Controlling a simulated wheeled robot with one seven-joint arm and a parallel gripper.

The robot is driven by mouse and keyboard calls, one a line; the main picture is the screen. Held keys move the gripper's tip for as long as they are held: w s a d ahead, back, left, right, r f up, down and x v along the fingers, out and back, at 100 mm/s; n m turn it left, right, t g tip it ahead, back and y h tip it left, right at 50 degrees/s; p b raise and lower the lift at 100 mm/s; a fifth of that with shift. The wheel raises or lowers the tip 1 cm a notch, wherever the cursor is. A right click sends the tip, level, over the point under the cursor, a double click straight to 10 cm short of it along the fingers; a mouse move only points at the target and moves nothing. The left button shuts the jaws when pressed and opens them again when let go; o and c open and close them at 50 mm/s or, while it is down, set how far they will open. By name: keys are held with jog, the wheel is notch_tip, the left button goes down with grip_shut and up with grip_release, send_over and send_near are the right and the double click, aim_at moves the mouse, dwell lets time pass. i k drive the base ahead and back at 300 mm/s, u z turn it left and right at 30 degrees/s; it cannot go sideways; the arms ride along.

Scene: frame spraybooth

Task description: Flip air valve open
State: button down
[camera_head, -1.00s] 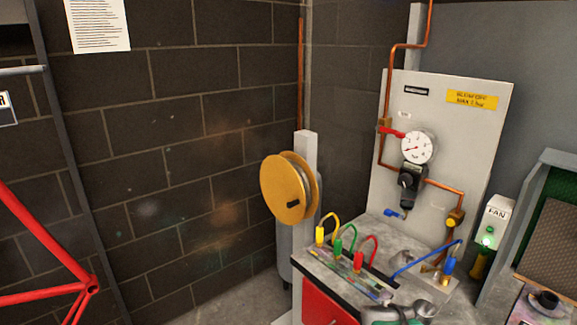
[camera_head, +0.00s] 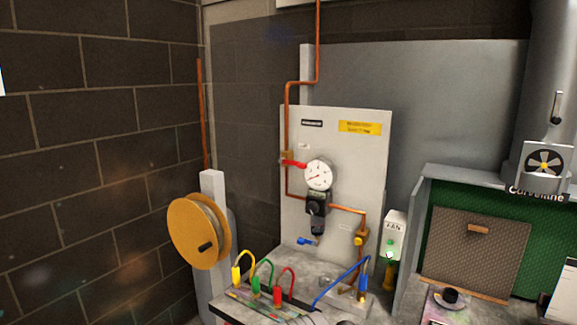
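The air valve has a red lever handle (camera_head: 293,164) on the vertical copper pipe (camera_head: 287,130), on the left side of a pale panel (camera_head: 345,240). The lever lies roughly crosswise to the pipe, reaching right toward the gauge. A round white pressure gauge (camera_head: 318,174) sits just right of the lever, above a black regulator (camera_head: 317,204). A small blue lever (camera_head: 306,241) shows below the regulator. My gripper is not in view.
A bench with several colored hoses (camera_head: 265,275) stands in front of the panel. A yellow hose reel (camera_head: 199,232) is at the left. A fan switch box (camera_head: 395,232) with a green light and a spray booth with green backing (camera_head: 535,233) are at the right.

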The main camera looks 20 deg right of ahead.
aim_at(302, 165)
jog(key=u, duration=0.6)
jog(key=i, duration=1)
jog(key=z, duration=0.3)
